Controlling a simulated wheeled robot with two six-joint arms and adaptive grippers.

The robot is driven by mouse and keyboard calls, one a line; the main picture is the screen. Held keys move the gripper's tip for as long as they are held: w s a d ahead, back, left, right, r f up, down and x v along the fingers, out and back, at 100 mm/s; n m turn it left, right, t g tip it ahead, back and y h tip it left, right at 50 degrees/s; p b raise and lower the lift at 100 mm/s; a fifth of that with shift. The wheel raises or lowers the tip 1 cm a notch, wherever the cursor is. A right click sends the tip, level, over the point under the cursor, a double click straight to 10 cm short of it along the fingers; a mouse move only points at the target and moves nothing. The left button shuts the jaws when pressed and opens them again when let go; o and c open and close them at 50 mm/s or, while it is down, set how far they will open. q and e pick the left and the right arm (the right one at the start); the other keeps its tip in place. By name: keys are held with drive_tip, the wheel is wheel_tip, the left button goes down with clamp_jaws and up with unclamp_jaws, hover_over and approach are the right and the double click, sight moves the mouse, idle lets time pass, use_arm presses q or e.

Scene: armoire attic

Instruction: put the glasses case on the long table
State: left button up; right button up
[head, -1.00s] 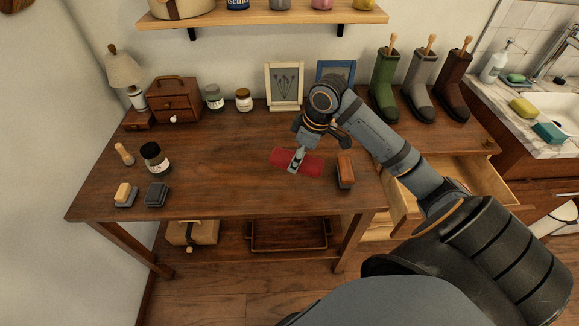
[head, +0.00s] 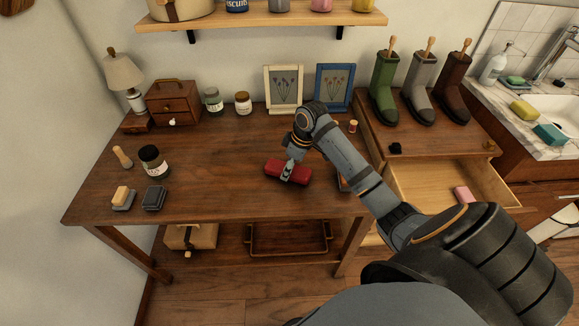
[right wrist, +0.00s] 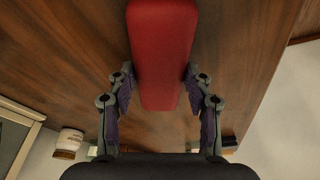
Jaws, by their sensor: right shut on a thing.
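The red glasses case (head: 303,175) is over the front right part of the long table (head: 205,180), close to its top. I cannot tell whether it touches the wood. My right gripper (head: 287,173) reaches down onto the middle of the case and is shut on it. In the right wrist view the case (right wrist: 162,50) lies between the two fingers of the gripper (right wrist: 161,82). My left gripper is not in view.
A brush (head: 342,181) is partly hidden behind my right arm. Two framed flower pictures (head: 284,88), jars (head: 243,101) and a small drawer box (head: 173,101) stand along the back. An open drawer (head: 425,183) is at right. The table's middle is clear.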

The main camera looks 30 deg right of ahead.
drive_tip(key=o, duration=1.2)
drive_tip(key=shift+f, duration=0.1)
drive_tip(key=p+v, duration=0.1)
drive_tip(key=v, duration=1.1)
drive_tip(key=shift+s, duration=0.1)
